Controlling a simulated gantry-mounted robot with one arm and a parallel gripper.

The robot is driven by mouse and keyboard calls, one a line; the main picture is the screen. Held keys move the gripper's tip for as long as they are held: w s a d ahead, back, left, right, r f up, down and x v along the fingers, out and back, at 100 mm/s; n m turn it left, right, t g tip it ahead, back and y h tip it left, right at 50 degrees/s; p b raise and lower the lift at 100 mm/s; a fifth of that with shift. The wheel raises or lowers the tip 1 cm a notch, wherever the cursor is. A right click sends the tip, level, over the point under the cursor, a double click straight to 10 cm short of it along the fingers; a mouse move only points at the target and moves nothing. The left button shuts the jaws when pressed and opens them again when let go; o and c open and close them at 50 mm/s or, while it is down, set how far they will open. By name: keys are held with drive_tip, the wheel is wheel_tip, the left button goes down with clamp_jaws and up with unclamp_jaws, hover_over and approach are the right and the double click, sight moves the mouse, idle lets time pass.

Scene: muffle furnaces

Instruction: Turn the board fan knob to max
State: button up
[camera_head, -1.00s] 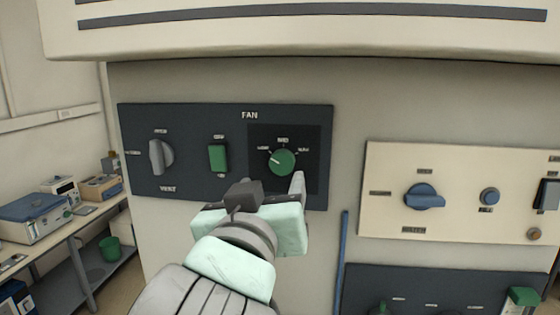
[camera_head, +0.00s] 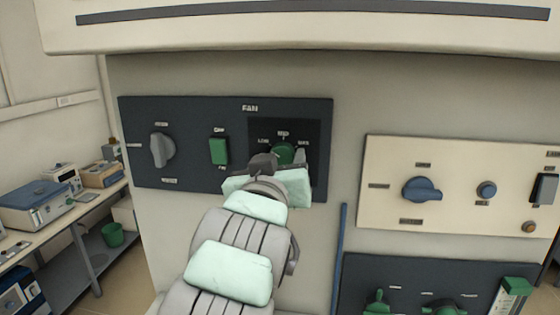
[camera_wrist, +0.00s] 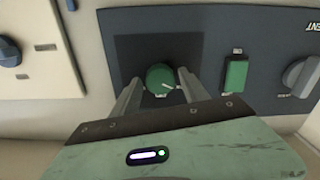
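The green round fan knob (camera_head: 283,150) sits on a black square of the dark FAN panel, under the labels LOW, MID and MAX. In the head view its lower part is hidden by my gripper (camera_head: 282,160). In the wrist view, which shows the panel upside down, the knob (camera_wrist: 159,76) lies between the two fingers of my gripper (camera_wrist: 160,86). The fingers are apart, with a narrow gap seen on each side of the knob; I cannot tell whether they touch it. The knob's white mark points right in the wrist view, toward the LOW side.
Left on the same dark panel are a green rocker switch (camera_head: 218,151) and a grey vent knob (camera_head: 162,150). A cream panel with a blue knob (camera_head: 422,190) is to the right. A lower dark panel (camera_head: 400,275) has green controls. A blue vertical bar (camera_head: 341,255) stands between.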

clamp_jaws()
idle(0.3)
